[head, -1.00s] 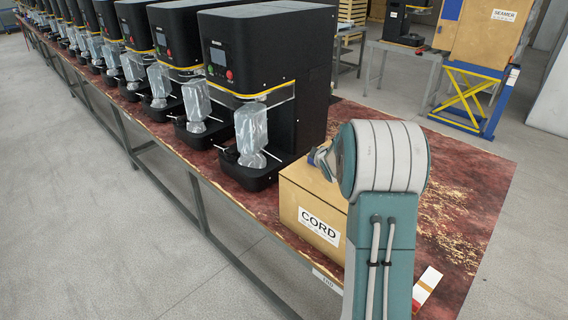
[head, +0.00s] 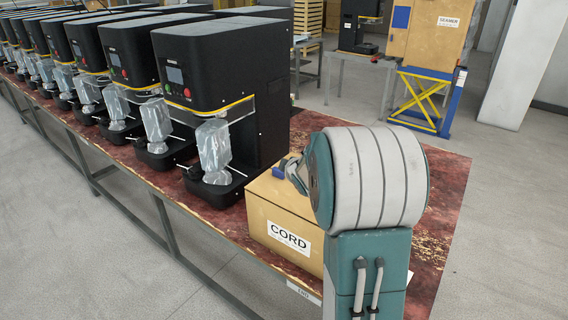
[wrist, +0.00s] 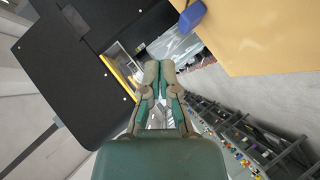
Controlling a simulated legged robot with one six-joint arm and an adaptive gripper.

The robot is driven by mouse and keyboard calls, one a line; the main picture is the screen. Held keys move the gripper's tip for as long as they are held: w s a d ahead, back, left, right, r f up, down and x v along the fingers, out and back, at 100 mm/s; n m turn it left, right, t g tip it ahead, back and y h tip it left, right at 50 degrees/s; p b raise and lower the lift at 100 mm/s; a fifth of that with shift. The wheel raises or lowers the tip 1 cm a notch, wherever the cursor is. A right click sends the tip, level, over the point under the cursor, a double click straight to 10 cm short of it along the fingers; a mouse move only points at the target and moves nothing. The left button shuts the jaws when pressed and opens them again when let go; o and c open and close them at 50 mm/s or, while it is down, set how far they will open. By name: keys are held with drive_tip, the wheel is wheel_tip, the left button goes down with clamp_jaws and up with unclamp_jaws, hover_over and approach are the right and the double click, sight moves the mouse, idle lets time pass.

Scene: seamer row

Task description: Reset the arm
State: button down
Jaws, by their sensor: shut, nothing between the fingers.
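My arm stands at the right of the head view, its rounded grey and teal joint in front of the cardboard box labelled CORD (head: 265,225). Only a small grey part of the wrist end shows there, beside the box top; the fingertips are hidden. In the wrist view my gripper (wrist: 158,75) points up the picture, its two fingers together with nothing between them. The box (wrist: 265,35) fills the upper right of that view, and a blue object (wrist: 190,18) is at its edge.
A row of black seamer machines (head: 215,80) with clear plastic-wrapped items (head: 213,150) runs along the worn reddish table (head: 440,225). A blue and yellow lift (head: 425,100) bearing a SEAMER box (head: 430,40) stands behind. Grey floor is clear at left and right.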

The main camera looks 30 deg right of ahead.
drive_tip(key=shift+v, duration=2.25)
drive_tip(key=s+a+r+m+g, duration=0.3)
drive_tip(key=s+a+r+m, duration=0.2)
drive_tip(key=s+a, duration=0.65)
drive_tip(key=s+a+m+g+y, duration=0.3)
drive_tip(key=s+a+y, duration=0.1)
drive_tip(key=s+a, duration=1)
drive_tip(key=shift+s+a+f+m+g, duration=0.4)
drive_tip(key=shift+s+f, duration=0.1)
drive_tip(key=shift+s, duration=0.35)
